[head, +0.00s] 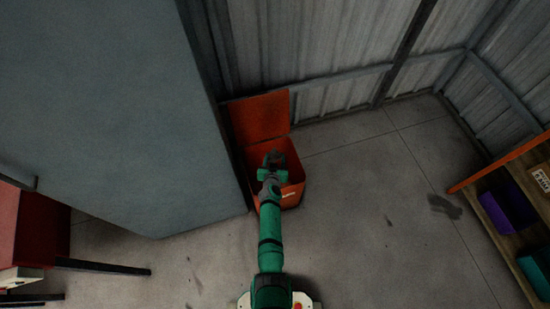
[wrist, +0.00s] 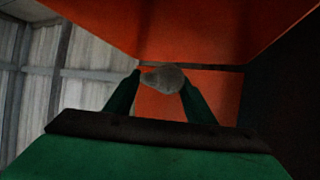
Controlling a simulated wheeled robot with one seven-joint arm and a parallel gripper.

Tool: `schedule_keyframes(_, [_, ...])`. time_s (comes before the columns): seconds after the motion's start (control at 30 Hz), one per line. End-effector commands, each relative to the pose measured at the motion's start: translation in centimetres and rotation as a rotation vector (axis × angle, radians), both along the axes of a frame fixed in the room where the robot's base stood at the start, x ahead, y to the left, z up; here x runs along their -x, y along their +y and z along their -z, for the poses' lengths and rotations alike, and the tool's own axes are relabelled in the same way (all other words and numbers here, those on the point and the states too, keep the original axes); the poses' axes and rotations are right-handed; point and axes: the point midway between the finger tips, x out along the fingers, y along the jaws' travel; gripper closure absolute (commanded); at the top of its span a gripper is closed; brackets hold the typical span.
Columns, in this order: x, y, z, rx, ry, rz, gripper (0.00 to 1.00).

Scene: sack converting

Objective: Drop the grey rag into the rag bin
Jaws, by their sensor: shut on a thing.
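The rag bin (head: 291,194) is an orange-red box with its lid (head: 259,117) raised against the wall. It stands in the corner beside a large grey panel. My gripper (head: 273,160) is over the bin's opening in the head view. In the wrist view, my gripper (wrist: 162,80) has its two green fingers shut on the grey rag (wrist: 165,77), a small rounded lump at the fingertips. Orange bin surfaces (wrist: 190,30) fill much of the view behind the rag. The rag cannot be made out in the head view. How deep the fingers are cannot be told.
A tall grey panel (head: 150,110) stands close on the bin's left. A corrugated metal wall (head: 320,40) is behind. A shelf with a purple bin (head: 507,211) and a teal bin (head: 538,272) is at right. The floor (head: 380,210) between is clear.

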Motion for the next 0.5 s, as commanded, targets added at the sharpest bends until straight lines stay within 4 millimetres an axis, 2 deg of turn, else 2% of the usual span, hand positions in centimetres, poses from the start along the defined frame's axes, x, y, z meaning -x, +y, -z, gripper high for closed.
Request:
schedule_keyframes(0.03, [-0.01, 0.0, -0.02, 0.0, 0.0, 0.0, 0.73])
schedule_keyframes(0.07, [-0.01, 0.0, -0.02, 0.0, 0.0, 0.0, 0.46])
schedule_keyframes(0.13, [0.0, -0.01, -0.01, 0.0, 0.0, 0.0, 0.29])
schedule_keyframes(0.5, [0.26, -0.08, -0.04, 0.0, 0.001, 0.002, 0.29])
